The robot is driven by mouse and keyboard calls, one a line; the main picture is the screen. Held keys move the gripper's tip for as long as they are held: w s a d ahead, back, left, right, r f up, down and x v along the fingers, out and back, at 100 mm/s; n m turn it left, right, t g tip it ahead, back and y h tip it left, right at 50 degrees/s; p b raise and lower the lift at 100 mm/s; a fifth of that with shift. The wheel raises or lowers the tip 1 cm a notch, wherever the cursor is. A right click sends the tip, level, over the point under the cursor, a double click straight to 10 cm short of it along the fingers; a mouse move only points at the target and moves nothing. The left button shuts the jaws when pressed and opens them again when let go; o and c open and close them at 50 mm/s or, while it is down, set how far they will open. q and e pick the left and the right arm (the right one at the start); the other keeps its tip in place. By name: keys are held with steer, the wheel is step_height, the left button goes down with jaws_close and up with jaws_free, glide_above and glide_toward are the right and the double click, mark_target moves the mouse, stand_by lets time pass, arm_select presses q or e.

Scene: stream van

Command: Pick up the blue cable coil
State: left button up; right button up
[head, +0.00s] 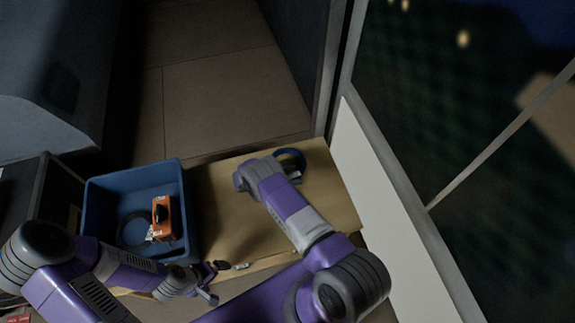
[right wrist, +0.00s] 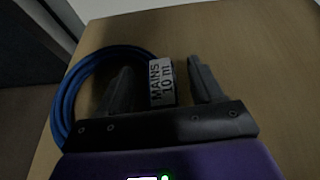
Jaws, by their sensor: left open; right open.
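The blue cable coil (head: 291,153) lies on the wooden table near its far right edge, partly hidden by my right arm in the head view. In the right wrist view the blue coil (right wrist: 63,95) curves around to the left, with a pale label reading "MAINS 10 m" (right wrist: 161,84). My right gripper (right wrist: 160,72) is open at the coil, with one dark finger on each side of the label. I cannot tell whether the fingers touch it. My left gripper (head: 213,283) is open and empty near the table's front edge, right of the blue bin.
A blue bin (head: 186,195) stands on the left of the table (head: 225,205). It holds an orange device (head: 168,218) and a dark coil (head: 131,229). A small item (head: 241,266) lies by the front edge. A pale wall and window bound the right side.

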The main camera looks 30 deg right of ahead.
steer(key=shift+c, duration=0.5)
jaws_close()
steer(key=shift+r, duration=0.1)
steer(key=shift+r, duration=0.1)
